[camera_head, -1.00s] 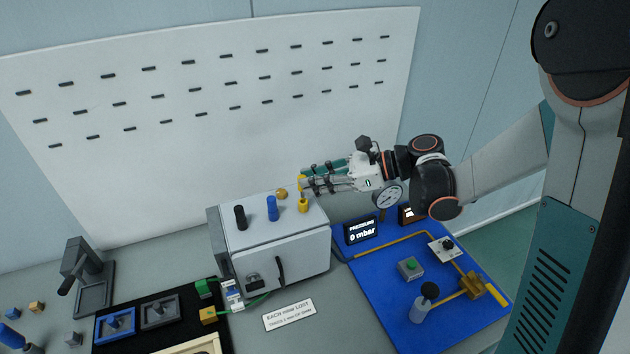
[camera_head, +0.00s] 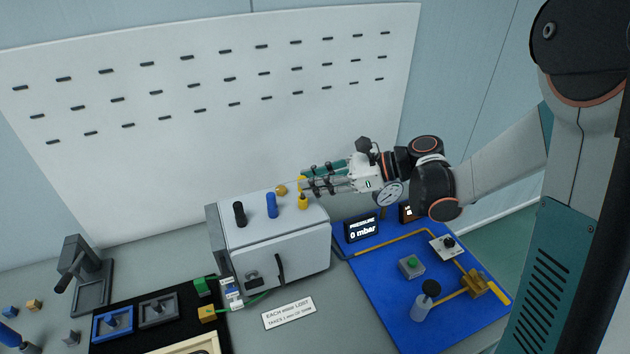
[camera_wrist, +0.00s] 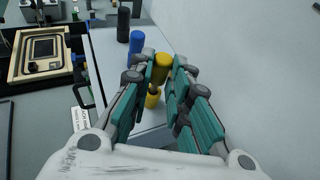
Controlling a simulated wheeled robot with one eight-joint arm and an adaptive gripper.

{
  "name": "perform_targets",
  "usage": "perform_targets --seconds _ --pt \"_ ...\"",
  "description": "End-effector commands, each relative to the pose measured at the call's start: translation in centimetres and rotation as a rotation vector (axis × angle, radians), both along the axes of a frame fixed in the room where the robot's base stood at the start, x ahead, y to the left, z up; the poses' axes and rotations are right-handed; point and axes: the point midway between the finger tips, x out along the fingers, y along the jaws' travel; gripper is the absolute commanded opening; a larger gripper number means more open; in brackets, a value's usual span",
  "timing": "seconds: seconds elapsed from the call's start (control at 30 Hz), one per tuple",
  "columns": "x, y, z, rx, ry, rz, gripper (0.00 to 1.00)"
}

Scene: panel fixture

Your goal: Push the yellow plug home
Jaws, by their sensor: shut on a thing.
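My gripper (camera_head: 306,183) is shut on the yellow plug (camera_wrist: 161,68), whose upper part shows between the fingertips in the wrist view. In the head view a bit of yellow (camera_head: 301,180) shows at the fingertips. A second yellow piece, like a collar with a dark opening (camera_wrist: 152,98), stands on the grey box (camera_head: 275,236) and also shows in the head view (camera_head: 303,203). The plug appears above or just behind it; I cannot tell whether they touch. The fingers hide part of the plug.
A blue post (camera_head: 271,205) and a black post (camera_head: 239,214) stand on the box, left of the yellow piece. A gauge (camera_head: 389,194) and a blue board (camera_head: 400,290) are to the right. A white panel (camera_head: 200,110) rises behind.

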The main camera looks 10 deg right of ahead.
Motion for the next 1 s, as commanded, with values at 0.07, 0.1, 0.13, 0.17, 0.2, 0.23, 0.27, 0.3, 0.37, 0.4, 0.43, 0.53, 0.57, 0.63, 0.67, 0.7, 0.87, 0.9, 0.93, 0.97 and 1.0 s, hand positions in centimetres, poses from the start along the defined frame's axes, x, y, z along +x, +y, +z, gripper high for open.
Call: perform_targets --seconds 0.07,0.1,0.13,0.17,0.2,0.23,0.27,0.3,0.37,0.4,0.43,0.53,0.57,0.63,0.67,0.7,0.87,0.9,0.93,0.97,1.0 --pt "0.0 0.0 -0.2 0.0 0.0 0.0 0.0" --pt "0.0 0.0 -0.3 0.0 0.0 0.0 0.0" --pt "0.0 0.0 -0.4 0.0 0.0 0.0 0.0" --pt "0.0 0.0 -0.4 0.0 0.0 0.0 0.0" --pt "0.0 0.0 -0.5 0.0 0.0 0.0 0.0" --pt "0.0 0.0 -0.6 0.0 0.0 0.0 0.0" --pt "0.0 0.0 -0.6 0.0 0.0 0.0 0.0" --pt "0.0 0.0 -0.7 0.0 0.0 0.0 0.0" --pt "0.0 0.0 -0.8 0.0 0.0 0.0 0.0" --pt "0.0 0.0 -0.9 0.0 0.0 0.0 0.0" --pt "0.0 0.0 -1.0 0.0 0.0 0.0 0.0" --pt "0.0 0.0 -1.2 0.0 0.0 0.0 0.0" --pt "0.0 0.0 -1.2 0.0 0.0 0.0 0.0" --pt "0.0 0.0 -1.4 0.0 0.0 0.0 0.0" --pt "0.0 0.0 -1.4 0.0 0.0 0.0 0.0" --pt "0.0 0.0 -1.5 0.0 0.0 0.0 0.0" --pt "0.0 0.0 -1.8 0.0 0.0 0.0 0.0" --pt "0.0 0.0 -1.9 0.0 0.0 0.0 0.0" --pt "0.0 0.0 -2.0 0.0 0.0 0.0 0.0" --pt "0.0 0.0 -2.0 0.0 0.0 0.0 0.0" --pt "0.0 0.0 -2.1 0.0 0.0 0.0 0.0"
